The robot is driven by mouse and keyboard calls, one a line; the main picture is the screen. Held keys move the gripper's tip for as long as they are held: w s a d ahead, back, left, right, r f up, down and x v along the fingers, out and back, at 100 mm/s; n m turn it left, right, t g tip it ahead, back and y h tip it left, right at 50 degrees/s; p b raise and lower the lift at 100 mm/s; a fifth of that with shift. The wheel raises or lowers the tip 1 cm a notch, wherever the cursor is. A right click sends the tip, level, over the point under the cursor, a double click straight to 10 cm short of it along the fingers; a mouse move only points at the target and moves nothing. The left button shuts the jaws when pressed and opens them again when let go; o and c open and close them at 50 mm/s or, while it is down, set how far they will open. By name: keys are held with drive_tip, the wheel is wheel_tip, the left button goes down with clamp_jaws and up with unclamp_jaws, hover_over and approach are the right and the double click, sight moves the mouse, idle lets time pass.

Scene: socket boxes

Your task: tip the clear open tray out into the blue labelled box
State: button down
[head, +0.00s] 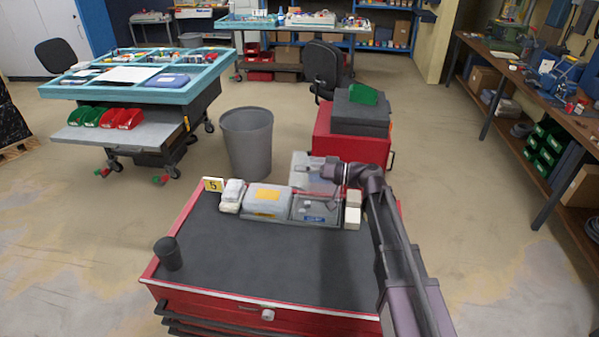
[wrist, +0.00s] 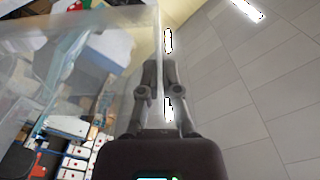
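The clear open tray (head: 303,168) is up in the air above the back edge of the red cabinet in the head view. It looks tipped steeply on its side. My gripper (head: 333,172) is shut on its wall, and the wrist view shows the clear wall (wrist: 90,38) between my two fingers (wrist: 158,78). The blue labelled box (head: 315,209) is grey with a blue label on its front. It stands on the cabinet top just below the tray. I cannot tell what is inside the tray or the box.
A grey box with yellow labels (head: 267,202) stands left of the blue labelled box. White blocks (head: 353,208) stand right of it. A white pack (head: 233,194) and a number 5 sign (head: 213,185) are farther left. The black cabinet top (head: 260,255) in front is mostly clear.

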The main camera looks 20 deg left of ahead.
drive_tip(key=w+d+f+g+y+b, duration=0.1)
drive_tip(key=d+y+b, duration=0.4)
drive_tip(key=b, duration=0.5)
drive_tip(key=shift+w+d+f, duration=0.2)
drive_tip(key=shift+d+f, duration=0.4)
idle(1.6)
drive_tip(key=shift+w+d+f+g+y+b, duration=0.2)
drive_tip(key=shift+d+f+y+b, duration=0.45)
drive_tip(key=shift+b, duration=0.8)
drive_tip(key=shift+w+d+f+g+y+b, duration=0.15)
drive_tip(key=shift+d+f+y+b, duration=0.1)
drive_tip(key=shift+d+y+b, duration=1)
drive_tip(key=shift+w+d+f+g+y+b, duration=0.2)
drive_tip(key=shift+d+f+y+b, duration=0.3)
drive_tip(key=shift+b, duration=1.2)
drive_tip(key=shift+r, duration=0.1)
drive_tip(key=shift+r+p, duration=2.5)
drive_tip(key=shift+p, duration=0.05)
